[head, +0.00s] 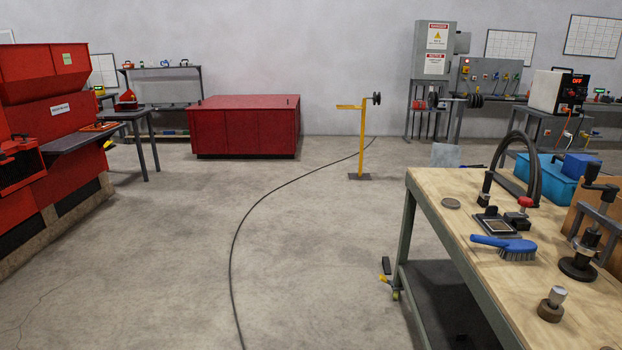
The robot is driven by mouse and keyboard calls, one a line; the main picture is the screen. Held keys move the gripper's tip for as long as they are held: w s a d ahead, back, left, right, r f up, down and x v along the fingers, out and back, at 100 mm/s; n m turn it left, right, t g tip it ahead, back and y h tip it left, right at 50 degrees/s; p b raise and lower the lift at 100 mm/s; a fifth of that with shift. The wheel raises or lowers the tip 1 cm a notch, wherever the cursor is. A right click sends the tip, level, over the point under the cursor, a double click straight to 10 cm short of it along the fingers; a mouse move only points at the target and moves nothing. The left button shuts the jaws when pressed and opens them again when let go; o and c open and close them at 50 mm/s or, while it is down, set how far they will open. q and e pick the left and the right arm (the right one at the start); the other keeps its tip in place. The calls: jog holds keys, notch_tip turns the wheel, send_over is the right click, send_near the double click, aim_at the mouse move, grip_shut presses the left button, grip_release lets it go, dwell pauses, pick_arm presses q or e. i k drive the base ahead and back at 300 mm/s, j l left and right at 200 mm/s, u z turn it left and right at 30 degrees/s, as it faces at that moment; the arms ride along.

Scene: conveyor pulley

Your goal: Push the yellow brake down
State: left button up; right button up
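A small yellow lever (384,279), which looks like a brake pedal, sticks out to the left at a lower corner of the wooden-topped workbench (437,193). It sits just above a caster (395,295) and below a small dark block (386,265). It is too small to tell whether it is raised or pressed. A yellow post (362,140) with a yellow side arm (348,107) and a dark wheel (376,98) stands farther back on the floor. Neither of my grippers is in view.
The workbench holds a blue brush (516,251), a black belt loop (537,165) and a blue bin (555,182). A black cable (231,262) crosses the floor. A red machine (42,115) stands left and a red cabinet (244,127) behind. Open floor lies left of the bench.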

aim_at(383, 278)
jog(key=i+j+u, duration=0.1)
jog(key=i, duration=1.4)
jog(key=i+z, duration=0.4)
jog(key=i+j+z, duration=0.2)
jog(key=z, duration=0.2)
jog(key=i+j+z, duration=0.25)
jog(key=z, duration=0.15)
